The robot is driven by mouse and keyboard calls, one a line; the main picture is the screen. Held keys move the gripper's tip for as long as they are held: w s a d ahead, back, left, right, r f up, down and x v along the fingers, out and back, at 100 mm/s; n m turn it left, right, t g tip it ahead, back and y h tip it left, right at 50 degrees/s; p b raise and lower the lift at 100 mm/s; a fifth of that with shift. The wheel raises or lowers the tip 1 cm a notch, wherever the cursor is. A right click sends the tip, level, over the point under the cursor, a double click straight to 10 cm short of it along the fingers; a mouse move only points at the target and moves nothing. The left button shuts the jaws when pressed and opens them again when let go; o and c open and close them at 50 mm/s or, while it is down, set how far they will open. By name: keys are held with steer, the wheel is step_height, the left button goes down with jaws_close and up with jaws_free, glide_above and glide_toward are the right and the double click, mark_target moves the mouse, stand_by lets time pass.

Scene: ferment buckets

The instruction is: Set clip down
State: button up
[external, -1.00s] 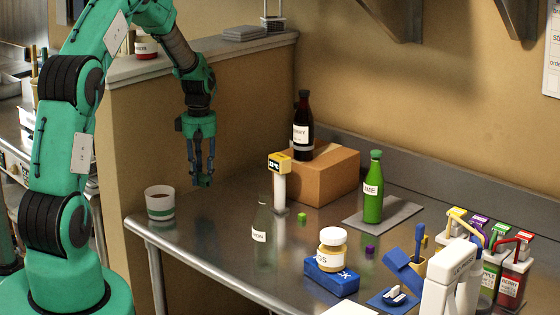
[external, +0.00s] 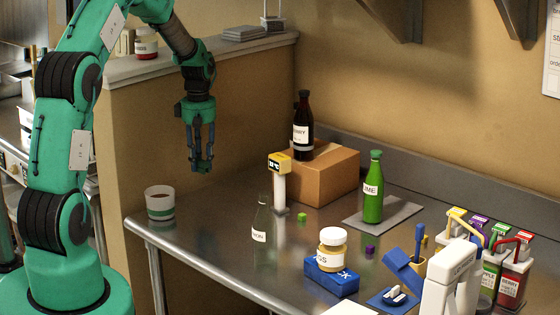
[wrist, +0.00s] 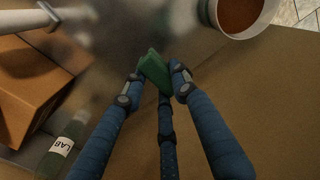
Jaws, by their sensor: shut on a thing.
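My gripper (external: 201,168) hangs in the air above the back left of the steel table, near the tan wall. In the wrist view my gripper (wrist: 157,82) has its fingers closed on a small green clip (wrist: 154,68), which sits between the fingertips. The space under the gripper is clear table.
A white bucket (external: 160,204) with brown contents stands at the table's left edge; it also shows in the wrist view (wrist: 240,14). A yellow-topped post (external: 279,185), a clear bottle (external: 262,235) and a cardboard box (external: 330,175) stand to the right.

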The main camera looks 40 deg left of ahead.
steer(key=shift+d, duration=0.1)
steer(key=s+d+f, duration=0.1)
steer(key=s+d, duration=0.5)
steer(key=d, duration=0.4)
steer(key=s+d+f, duration=0.2)
steer(key=s+d, duration=0.4)
steer(key=d, duration=0.3)
steer(key=s+d+f, duration=0.1)
steer(key=s+d, duration=0.6)
steer(key=d, duration=0.3)
steer(key=shift+d+f, duration=0.3)
steer(key=shift+d, duration=0.05)
steer(key=shift+s+d+f, duration=0.1)
steer(key=shift+s+d, duration=0.25)
steer(key=shift+s, duration=0.2)
steer(key=shift+w, duration=0.15)
steer(key=w, duration=0.5)
steer(key=w+f+b, duration=0.1)
steer(key=w, duration=0.4)
steer(key=w+b, duration=0.1)
steer(key=w, duration=0.4)
steer(key=shift+w+a+f, duration=0.25)
steer(key=shift+w+a, duration=0.05)
steer(key=shift+w, duration=0.1)
steer(key=shift+f+b, duration=0.45)
steer(key=shift+f, duration=1.3)
